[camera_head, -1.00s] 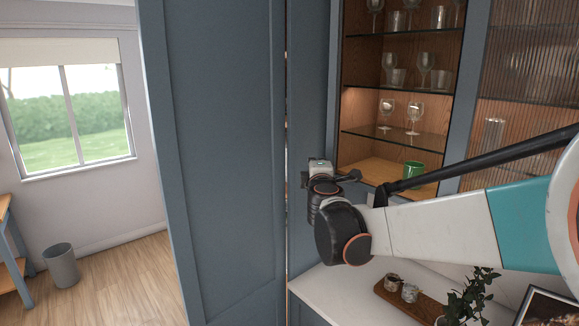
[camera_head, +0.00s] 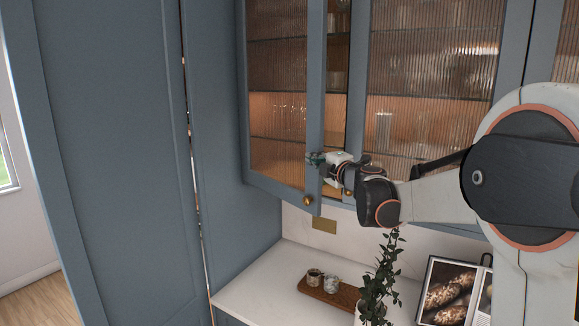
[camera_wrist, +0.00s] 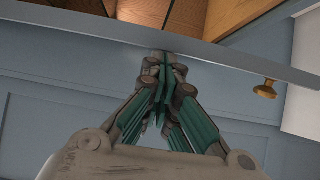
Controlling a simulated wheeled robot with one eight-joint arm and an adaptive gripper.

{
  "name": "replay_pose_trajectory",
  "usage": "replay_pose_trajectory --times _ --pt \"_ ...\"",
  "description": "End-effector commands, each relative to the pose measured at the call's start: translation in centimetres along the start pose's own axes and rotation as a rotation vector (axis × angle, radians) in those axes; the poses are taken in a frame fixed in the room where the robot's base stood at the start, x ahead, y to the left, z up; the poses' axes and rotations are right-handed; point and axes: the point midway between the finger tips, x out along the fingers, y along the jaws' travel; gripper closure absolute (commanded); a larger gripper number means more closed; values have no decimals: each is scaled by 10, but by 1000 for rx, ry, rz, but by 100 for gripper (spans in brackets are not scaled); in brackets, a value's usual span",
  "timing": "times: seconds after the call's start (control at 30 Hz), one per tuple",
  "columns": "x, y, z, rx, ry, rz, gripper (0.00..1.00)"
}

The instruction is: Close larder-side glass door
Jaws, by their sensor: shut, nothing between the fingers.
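The larder-side glass door (camera_head: 315,110) has a blue-grey frame, ribbed glass and a round brass knob (camera_head: 308,200). It stands slightly ajar, with its free edge a little out from the cabinet and a narrow gap showing shelves behind it. My gripper (camera_head: 316,159) is shut and empty, its teal fingertips at the door's free-edge stile, above the knob. In the wrist view, the closed fingers (camera_wrist: 163,78) are at the door frame (camera_wrist: 215,55), with the brass knob (camera_wrist: 265,90) to the right. I cannot tell whether they touch the frame.
A second ribbed-glass door (camera_head: 430,90) is to the right. The tall larder panel (camera_head: 110,150) is to the left. Below, the white counter (camera_head: 250,290) holds a wooden tray (camera_head: 330,292) with small cups, a plant (camera_head: 380,280) and an open book (camera_head: 450,290).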

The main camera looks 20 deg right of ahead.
Motion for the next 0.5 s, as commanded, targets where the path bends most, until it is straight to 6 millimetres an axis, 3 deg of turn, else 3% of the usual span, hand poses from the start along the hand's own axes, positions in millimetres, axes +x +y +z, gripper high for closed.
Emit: replay_pose_trajectory --times 0.03,0.2,0.5 --pt "4 -1 20 0 -4 0 100" --pt "17 -1 62 0 -2 0 100" --pt "35 0 103 0 0 0 100"
